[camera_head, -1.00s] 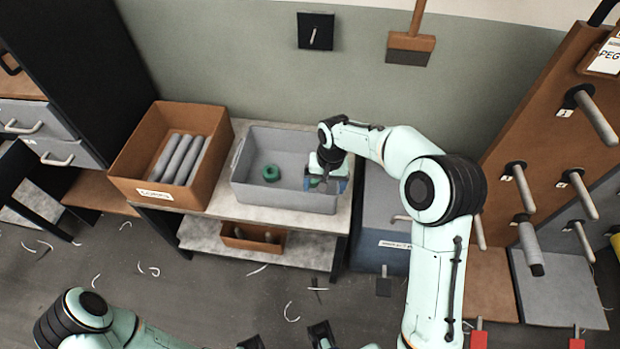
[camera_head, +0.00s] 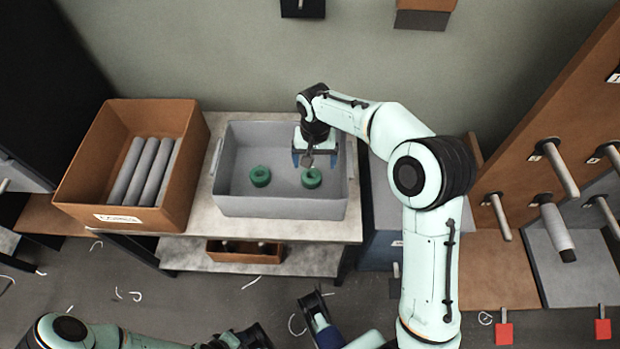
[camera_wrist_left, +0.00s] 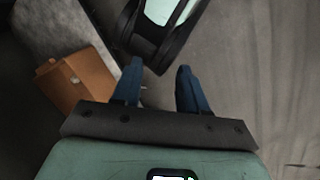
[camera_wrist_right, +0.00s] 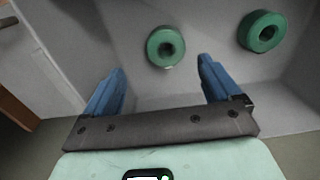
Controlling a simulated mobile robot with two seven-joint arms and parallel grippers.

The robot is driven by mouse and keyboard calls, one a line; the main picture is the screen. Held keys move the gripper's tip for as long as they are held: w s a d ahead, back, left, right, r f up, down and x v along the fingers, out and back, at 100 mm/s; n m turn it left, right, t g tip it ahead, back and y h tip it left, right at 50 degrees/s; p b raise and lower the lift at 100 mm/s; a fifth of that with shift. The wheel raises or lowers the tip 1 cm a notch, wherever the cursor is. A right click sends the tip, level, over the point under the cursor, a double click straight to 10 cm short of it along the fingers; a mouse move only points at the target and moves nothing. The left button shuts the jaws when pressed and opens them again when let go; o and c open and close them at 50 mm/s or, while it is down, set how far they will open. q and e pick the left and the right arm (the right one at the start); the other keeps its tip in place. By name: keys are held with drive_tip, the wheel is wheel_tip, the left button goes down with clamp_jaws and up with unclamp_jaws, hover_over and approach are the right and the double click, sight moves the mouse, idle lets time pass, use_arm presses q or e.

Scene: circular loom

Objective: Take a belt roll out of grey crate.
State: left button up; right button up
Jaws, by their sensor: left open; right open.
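The grey crate (camera_head: 280,206) stands on the shelf unit's top. In the head view two green ring-shaped belt rolls lie in it: a left one (camera_head: 260,183) and a right one (camera_head: 312,186). My right gripper (camera_head: 316,161) is open and empty, pointing down over the crate, just behind the right roll. In the right wrist view one roll (camera_wrist_right: 152,48) lies beyond and between the open fingertips (camera_wrist_right: 162,68); the other roll (camera_wrist_right: 248,30) is further right. My left gripper (camera_wrist_left: 159,68) is open and empty, low over the floor, away from the crate.
A brown crate (camera_head: 75,190) with several grey rolls (camera_head: 145,172) stands left of the grey crate. A small brown box (camera_head: 240,256) sits on the lower shelf. A brown board with several pegs (camera_head: 555,149) stands at the right. White scraps lie on the floor.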

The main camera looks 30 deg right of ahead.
sight(311, 175)
wheel_tip(311, 175, down, 3)
drive_tip(key=shift+w, duration=0.1)
drive_tip(key=f, duration=0.1)
drive_tip(key=f+b, duration=0.1)
drive_tip(key=f, duration=0.1)
drive_tip(key=f+b, duration=0.1)
drive_tip(key=f, duration=0.1)
drive_tip(key=shift+w+a+f, duration=0.15)
drive_tip(key=shift+w+a, duration=0.1)
drive_tip(key=shift+a, duration=0.05)
use_arm(q)
drive_tip(key=shift+t+y, duration=0.3)
drive_tip(key=shift+t, duration=0.3)
drive_tip(key=w+f, duration=0.1)
drive_tip(key=w+a, duration=0.1)
drive_tip(key=w+f, duration=0.1)
drive_tip(key=shift+w+a+f, duration=0.25)
drive_tip(key=shift+a+f, duration=0.05)
drive_tip(key=shift+a, duration=0.05)
use_arm(e)
drive_tip(key=c, duration=1.1)
